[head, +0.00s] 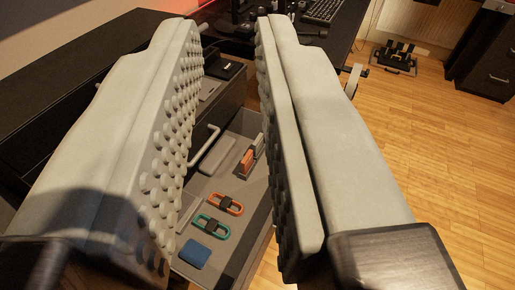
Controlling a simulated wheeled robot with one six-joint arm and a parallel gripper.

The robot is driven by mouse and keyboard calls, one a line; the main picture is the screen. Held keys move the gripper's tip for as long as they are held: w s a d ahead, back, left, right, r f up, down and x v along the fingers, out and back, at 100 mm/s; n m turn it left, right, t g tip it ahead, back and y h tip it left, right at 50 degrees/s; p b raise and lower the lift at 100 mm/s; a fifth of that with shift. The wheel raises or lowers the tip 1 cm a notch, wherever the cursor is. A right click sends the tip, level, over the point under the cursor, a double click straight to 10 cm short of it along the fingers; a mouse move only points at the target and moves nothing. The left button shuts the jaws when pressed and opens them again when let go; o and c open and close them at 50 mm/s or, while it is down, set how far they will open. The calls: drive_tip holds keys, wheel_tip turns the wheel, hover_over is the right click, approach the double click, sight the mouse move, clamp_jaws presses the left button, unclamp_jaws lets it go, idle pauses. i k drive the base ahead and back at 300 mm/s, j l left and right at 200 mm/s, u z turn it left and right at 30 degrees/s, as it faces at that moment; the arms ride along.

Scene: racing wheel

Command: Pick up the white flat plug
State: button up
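My gripper (228,75) is open, and its two large pale, studded fingers frame the middle of the head view with nothing between them. Beyond and below the fingers is an open grey drawer (228,187). A pale grey-white flat piece with rounded corners (217,156) lies at its far left; it may be the white flat plug, but I cannot tell for sure. My left finger stands close to it in the picture and hides part of the drawer's left side. The right finger hides part of the drawer's right side.
The drawer also holds an orange clip (225,204), a green clip (212,226), a blue square (195,253) and upright orange and grey pieces (249,157). A dark desk (335,35) with a keyboard (322,11) stands behind. Open wooden floor (430,140) lies right; pedals (394,56) rest there.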

sight(289, 14)
drive_tip(key=z, duration=0.25)
drive_tip(key=i+l+u, duration=0.25)
drive_tip(key=l, duration=0.6)
drive_tip(key=i+l+u, duration=0.25)
drive_tip(key=l, duration=0.65)
drive_tip(key=l+u, duration=0.25)
drive_tip(key=l, duration=0.65)
drive_tip(key=i+l+u, duration=0.2)
drive_tip(key=i+l, duration=0.5)
drive_tip(key=i+l+u, duration=0.15)
drive_tip(key=i+l, duration=0.5)
drive_tip(key=l, duration=0.2)
